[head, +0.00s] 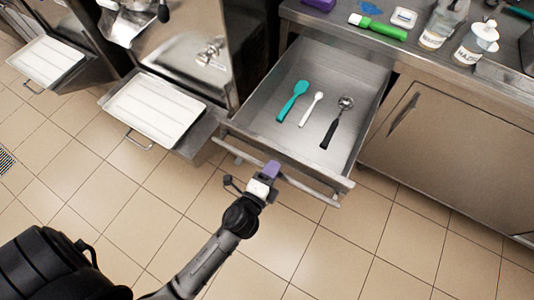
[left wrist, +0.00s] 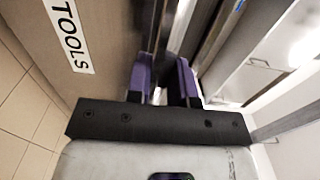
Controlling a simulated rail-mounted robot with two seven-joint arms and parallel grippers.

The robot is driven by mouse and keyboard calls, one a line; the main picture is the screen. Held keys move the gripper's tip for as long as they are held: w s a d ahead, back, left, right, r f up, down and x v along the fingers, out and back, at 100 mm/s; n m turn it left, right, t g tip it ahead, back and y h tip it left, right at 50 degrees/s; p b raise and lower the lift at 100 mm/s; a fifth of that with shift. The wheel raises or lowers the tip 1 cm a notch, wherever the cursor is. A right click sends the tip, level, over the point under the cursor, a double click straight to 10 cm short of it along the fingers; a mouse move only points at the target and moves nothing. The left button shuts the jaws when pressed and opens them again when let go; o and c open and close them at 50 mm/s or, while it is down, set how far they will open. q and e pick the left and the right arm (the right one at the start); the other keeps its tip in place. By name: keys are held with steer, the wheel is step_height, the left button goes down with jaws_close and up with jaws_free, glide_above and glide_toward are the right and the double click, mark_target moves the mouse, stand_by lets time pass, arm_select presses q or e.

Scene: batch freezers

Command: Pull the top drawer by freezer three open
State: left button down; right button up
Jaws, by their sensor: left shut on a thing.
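The top drawer (head: 262,131) is pulled well out from under the steel counter in the head view. Inside lie a teal spatula (head: 293,101), a small white spoon (head: 312,108) and a black-handled scoop (head: 337,122). My left gripper (head: 271,170) is at the bar handle (head: 308,189) along the drawer's front and is shut on it. In the left wrist view its purple fingers (left wrist: 162,82) close around the bar, beside a front panel with a "TOOLS" label (left wrist: 70,36). My right gripper is not in view.
Freezers with white trays (head: 156,110) stand left of the drawer. A closed cabinet door (head: 450,140) is at right. Tiled floor is clear in front.

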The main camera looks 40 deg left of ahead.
arm_select(q)
steer(key=shift+s, duration=0.55)
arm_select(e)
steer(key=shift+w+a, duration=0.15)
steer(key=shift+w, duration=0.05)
arm_select(q)
steer(key=c, duration=1)
jaws_free()
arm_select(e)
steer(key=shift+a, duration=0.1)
